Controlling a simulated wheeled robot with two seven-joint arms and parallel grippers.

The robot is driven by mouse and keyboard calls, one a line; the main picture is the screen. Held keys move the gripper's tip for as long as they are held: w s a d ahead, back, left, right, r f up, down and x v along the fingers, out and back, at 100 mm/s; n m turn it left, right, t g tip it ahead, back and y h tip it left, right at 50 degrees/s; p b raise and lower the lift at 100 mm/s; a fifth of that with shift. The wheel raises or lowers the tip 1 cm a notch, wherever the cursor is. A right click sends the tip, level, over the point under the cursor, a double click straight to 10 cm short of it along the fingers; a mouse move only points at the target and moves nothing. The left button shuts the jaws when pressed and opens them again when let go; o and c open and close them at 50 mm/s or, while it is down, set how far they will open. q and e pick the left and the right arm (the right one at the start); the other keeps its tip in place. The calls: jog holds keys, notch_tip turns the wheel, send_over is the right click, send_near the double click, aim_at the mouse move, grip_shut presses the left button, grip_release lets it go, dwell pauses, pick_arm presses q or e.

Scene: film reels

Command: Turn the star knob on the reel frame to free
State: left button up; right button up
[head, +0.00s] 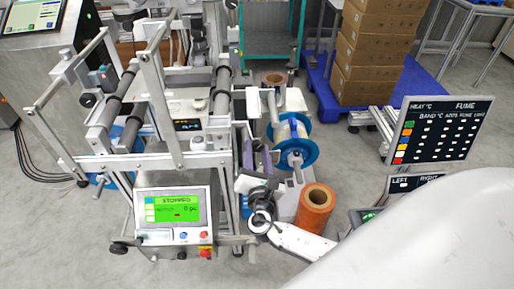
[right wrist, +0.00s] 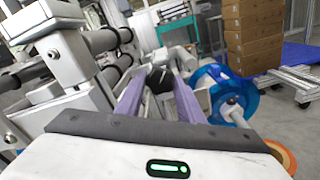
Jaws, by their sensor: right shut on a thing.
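The star knob (right wrist: 159,78) is a dark, rounded piece between the purple fingers of my right gripper in the right wrist view. My right gripper (right wrist: 160,88) is shut on it, one finger on each side. In the head view my right gripper (head: 256,147) reaches up to the right side of the reel frame (head: 165,160), and I cannot make out the knob there. The reel frame is grey metal with dark rollers; its posts also show at the left of the right wrist view (right wrist: 75,65). The knob's lobes and setting are not readable. My left gripper is not in view.
A blue-flanged reel (head: 292,140) sits just right of my right gripper. An orange film roll (head: 315,208) stands close by my right wrist. A green-lit panel (head: 173,211) reads STOPPED. Stacked boxes (head: 372,50) stand on a blue pallet behind.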

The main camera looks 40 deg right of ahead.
jog(key=n+p, duration=0.1)
jog(key=n, duration=0.2)
jog(key=shift+n+p, duration=0.3)
jog(key=shift+n, duration=0.1)
jog(key=shift+n+p, duration=0.8)
jog(key=shift+n, duration=1.1)
jog(key=shift+f, duration=0.1)
jog(key=o, duration=1.1)
jog(key=shift+c, duration=0.2)
jog(key=v, duration=1)
jog(key=shift+s, duration=0.2)
